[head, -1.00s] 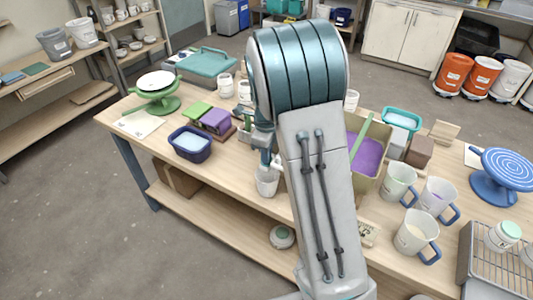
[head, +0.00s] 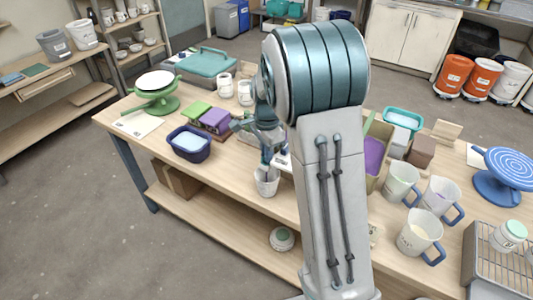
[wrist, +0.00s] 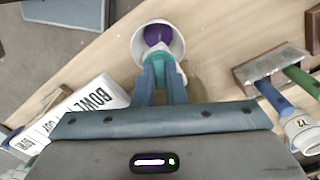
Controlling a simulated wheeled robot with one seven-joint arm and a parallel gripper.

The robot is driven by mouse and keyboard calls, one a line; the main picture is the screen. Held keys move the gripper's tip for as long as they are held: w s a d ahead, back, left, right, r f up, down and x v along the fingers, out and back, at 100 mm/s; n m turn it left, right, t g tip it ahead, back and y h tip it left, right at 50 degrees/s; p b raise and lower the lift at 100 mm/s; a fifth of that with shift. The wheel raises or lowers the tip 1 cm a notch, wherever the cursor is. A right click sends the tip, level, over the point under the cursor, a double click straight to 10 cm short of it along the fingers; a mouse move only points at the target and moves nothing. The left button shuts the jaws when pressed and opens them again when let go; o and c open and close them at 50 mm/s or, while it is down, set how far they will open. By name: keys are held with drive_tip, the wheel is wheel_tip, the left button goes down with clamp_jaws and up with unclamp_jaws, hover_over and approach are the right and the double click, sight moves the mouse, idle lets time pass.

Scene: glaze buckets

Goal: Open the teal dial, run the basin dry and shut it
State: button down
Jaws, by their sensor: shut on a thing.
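My gripper (wrist: 164,72) is shut on a small teal piece (wrist: 164,77), perhaps the teal dial; the fingers hide most of it. In the wrist view it is over the near rim of a white cup (wrist: 138,47) with purple inside. In the head view the fingers (head: 266,166) are at a white cup (head: 267,187) near the table's front edge.
A navy tub (head: 190,154) with pale liquid and green and purple blocks (head: 214,121) stand left. Large mugs (head: 402,182) stand right. The wrist view shows a lettered white card (wrist: 90,105) and a holder (wrist: 268,68) with handled tools close by.

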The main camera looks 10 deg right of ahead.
drive_tip(key=shift+n, duration=1.3)
drive_tip(key=shift+r, duration=0.1)
drive_tip(key=c, duration=1.5)
unclamp_jaws()
